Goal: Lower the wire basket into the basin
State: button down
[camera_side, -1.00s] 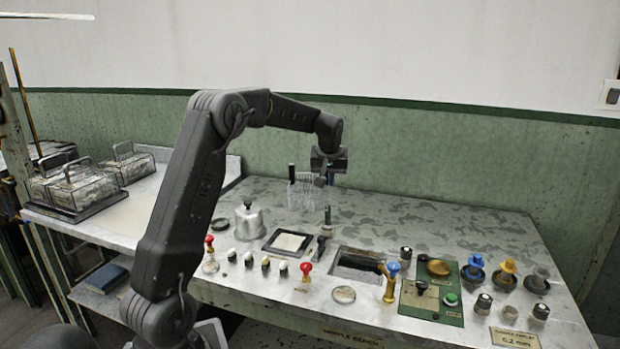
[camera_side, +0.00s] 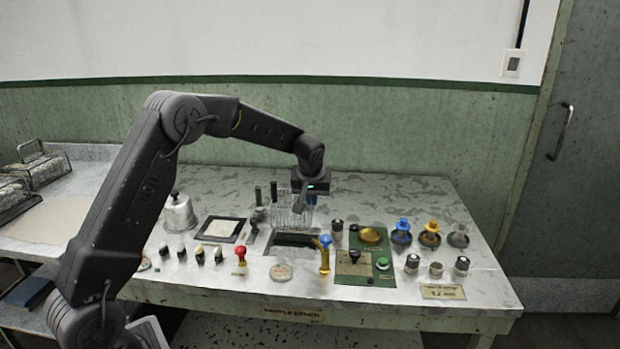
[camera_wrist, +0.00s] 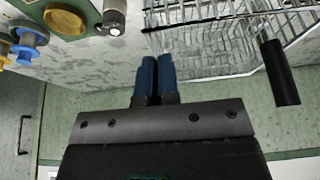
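The wire basket (camera_side: 289,218) is a clear, thin-wired cage with a black upright handle (camera_side: 274,191). It hangs below my gripper (camera_side: 299,203), over the back edge of the basin (camera_side: 296,241), a dark rectangular opening in the bench. The side view does not show clearly how high its bottom is. In the wrist view, my blue fingertips (camera_wrist: 154,72) are close together at the near side of the basket (camera_wrist: 215,38). The black handle stands off to the right there. The wire between the fingers is hard to make out. The basin is hidden in the wrist view.
A blue-handled brass tap (camera_side: 325,252) stands at the basin's right front. A green panel (camera_side: 379,246) with knobs lies right. A metal pot (camera_side: 179,214) stands left; the bench's back right is clear.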

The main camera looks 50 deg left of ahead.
jog(key=shift+f, duration=6.75)
jog(key=shift+f, duration=0.45)
jog(key=c, duration=1.2)
grip_release()
jog(key=shift+d, duration=0.1)
jog(key=shift+o, duration=0.2)
jog(key=shift+w+r, duration=0.2)
jog(key=shift+r, duration=1.05)
jog(key=shift+o, duration=1.3)
jog(key=shift+r, duration=0.35)
jog(key=shift+s+r, duration=0.15)
jog(key=shift+r, duration=0.8)
jog(key=shift+s+r, duration=0.1)
jog(key=shift+r, duration=0.85)
